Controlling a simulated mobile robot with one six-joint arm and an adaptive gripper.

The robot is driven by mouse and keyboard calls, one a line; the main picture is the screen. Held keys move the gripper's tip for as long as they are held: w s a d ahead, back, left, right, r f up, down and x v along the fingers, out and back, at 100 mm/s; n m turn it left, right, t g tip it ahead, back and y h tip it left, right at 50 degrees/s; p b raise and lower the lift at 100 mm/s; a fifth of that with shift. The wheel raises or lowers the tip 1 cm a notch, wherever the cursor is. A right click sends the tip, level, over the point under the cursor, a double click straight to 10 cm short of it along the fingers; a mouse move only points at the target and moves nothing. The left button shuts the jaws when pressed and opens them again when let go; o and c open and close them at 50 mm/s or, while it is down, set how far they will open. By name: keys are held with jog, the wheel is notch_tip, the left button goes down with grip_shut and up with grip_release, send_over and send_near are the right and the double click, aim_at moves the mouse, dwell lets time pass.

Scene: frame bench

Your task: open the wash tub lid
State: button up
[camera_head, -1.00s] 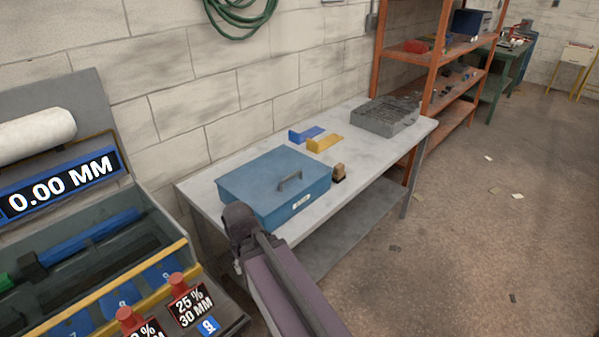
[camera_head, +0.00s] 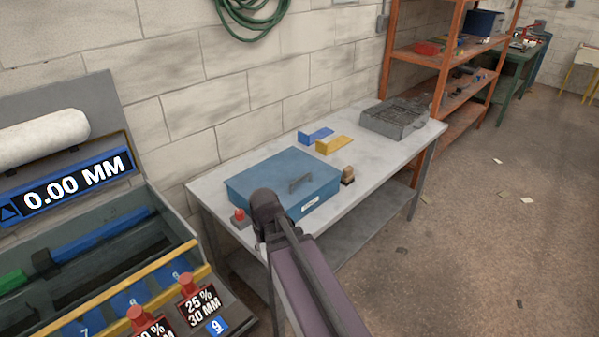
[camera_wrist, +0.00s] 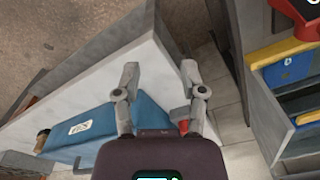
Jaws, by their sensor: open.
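The wash tub is a blue box (camera_head: 262,190) on the grey bench. Its flat blue lid (camera_head: 275,170) is shut, with a grey handle (camera_head: 300,183) toward the front and a white label on the front side. The tub also shows in the wrist view (camera_wrist: 95,128) at the lower left, partly behind my wrist. My gripper (camera_wrist: 160,72) is open and empty, its two grey fingers spread above the bench edge and the tub's corner. In the head view my dark wrist covers the tub's front left corner, and the fingers cannot be made out.
A small red-topped button (camera_head: 239,214) stands left of the tub, close to my wrist. A brown stamp-like block (camera_head: 347,175), yellow (camera_head: 335,145) and blue (camera_head: 315,136) pieces and a grey basket (camera_head: 393,120) share the bench (camera_head: 390,150). A machine panel stands at left.

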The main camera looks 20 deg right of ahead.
jog(key=w+d+r+m+t+p, duration=0.1)
jog(key=w+d+r+m+p, duration=1.1)
jog(key=w+d+r+p, duration=0.5)
jog(key=w+d+r, duration=0.1)
jog(key=w+d, duration=0.2)
jog(key=d, duration=0.1)
jog(key=shift+w+d+r+m+t, duration=0.15)
jog(key=shift+w+d+m+t, duration=0.15)
jog(key=shift+d+m, duration=0.1)
jog(key=f+b, duration=0.4)
jog(key=w+f+b, duration=0.1)
jog(key=f+b, duration=0.4)
jog(key=w+a+f+b, duration=0.1)
jog(key=f+b, duration=0.3)
jog(key=shift+f, duration=0.3)
jog(key=shift+b, duration=0.3)
grip_shut()
